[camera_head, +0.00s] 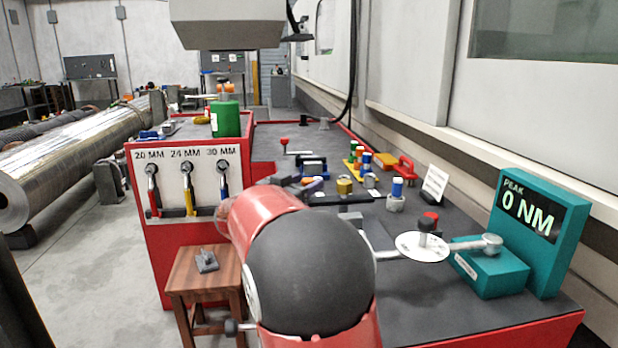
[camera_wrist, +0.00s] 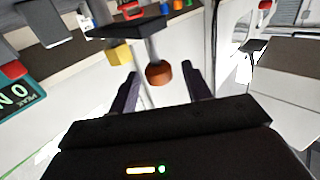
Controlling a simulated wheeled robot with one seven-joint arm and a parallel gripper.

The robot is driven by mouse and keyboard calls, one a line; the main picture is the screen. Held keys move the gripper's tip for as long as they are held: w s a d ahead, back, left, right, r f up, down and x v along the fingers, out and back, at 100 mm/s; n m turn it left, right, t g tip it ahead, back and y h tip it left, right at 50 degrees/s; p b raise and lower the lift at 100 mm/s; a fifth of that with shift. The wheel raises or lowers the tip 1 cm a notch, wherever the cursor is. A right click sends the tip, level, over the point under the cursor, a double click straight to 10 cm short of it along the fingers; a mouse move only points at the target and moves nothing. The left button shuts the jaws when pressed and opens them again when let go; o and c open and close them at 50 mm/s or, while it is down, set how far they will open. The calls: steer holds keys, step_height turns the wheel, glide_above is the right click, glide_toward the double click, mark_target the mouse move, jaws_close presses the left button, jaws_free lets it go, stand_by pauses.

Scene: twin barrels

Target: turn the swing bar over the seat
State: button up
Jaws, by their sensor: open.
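A bar with a red knob (camera_head: 284,142) stands on the dark bench top in the head view, beyond my arm; I take it to be the swing bar. In the wrist view, a red-brown knob (camera_wrist: 158,74) on a grey stem runs up to a dark plate (camera_wrist: 125,25); I cannot tell surely that it is the same knob. My gripper (camera_wrist: 160,70) is open, and the knob shows between its two dark fingers with gaps on both sides. I cannot tell its depth. In the head view my red arm mostly hides the gripper. I cannot pick out the seat surely.
A teal torque display (camera_head: 530,225) reading 0 NM stands at the right, beside a white disc (camera_head: 423,246). A yellow piece (camera_head: 344,186) and several coloured parts stand on the bench. A wooden stool (camera_head: 203,270) and a wrench rack (camera_head: 190,165) are at the left.

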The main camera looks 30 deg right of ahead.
steer(key=shift+x, duration=0.8)
jaws_close()
